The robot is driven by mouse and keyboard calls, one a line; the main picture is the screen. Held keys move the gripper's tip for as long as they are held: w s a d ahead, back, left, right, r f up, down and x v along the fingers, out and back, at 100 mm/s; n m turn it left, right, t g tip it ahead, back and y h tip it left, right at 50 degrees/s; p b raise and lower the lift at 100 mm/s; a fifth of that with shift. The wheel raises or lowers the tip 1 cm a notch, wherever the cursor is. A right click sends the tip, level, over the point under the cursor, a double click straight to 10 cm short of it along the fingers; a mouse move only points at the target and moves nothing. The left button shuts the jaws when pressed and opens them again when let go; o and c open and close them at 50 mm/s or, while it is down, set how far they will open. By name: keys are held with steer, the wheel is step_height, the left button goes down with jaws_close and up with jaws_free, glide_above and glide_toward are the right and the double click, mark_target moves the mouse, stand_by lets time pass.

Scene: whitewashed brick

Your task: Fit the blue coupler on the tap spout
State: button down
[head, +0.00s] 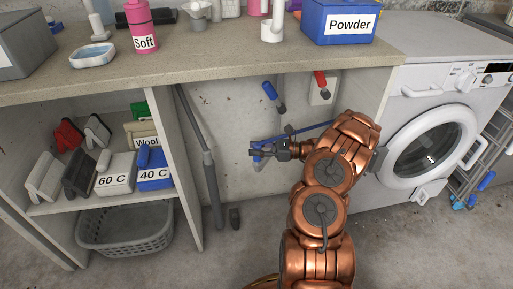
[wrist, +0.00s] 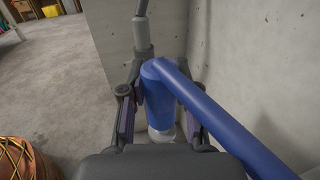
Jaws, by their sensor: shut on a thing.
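My gripper (head: 262,150) is shut on the blue coupler (wrist: 157,95), in front of the wall under the counter. In the wrist view the coupler stands between the two dark fingers, with a pale end at its bottom. A blue hose (wrist: 225,120) bends off its top toward the lower right; it also shows in the head view (head: 312,130), running right behind my arm. The blue-handled tap (head: 270,91) is on the wall above the gripper, apart from the coupler. Its grey spout end is small and unclear. A red-handled tap (head: 320,80) is to its right.
A grey drain pipe (head: 211,175) stands left of the gripper. The counter (head: 210,65) overhangs the taps. A white washing machine (head: 430,145) is at right. Shelves with labelled boxes and a grey basket (head: 125,229) are at left. The wall below the taps is mostly clear.

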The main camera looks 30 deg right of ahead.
steer(key=shift+f, duration=1.1)
steer(key=c, duration=0.8)
jaws_free()
steer(key=shift+r, duration=0.15)
steer(key=shift+r, duration=4.85)
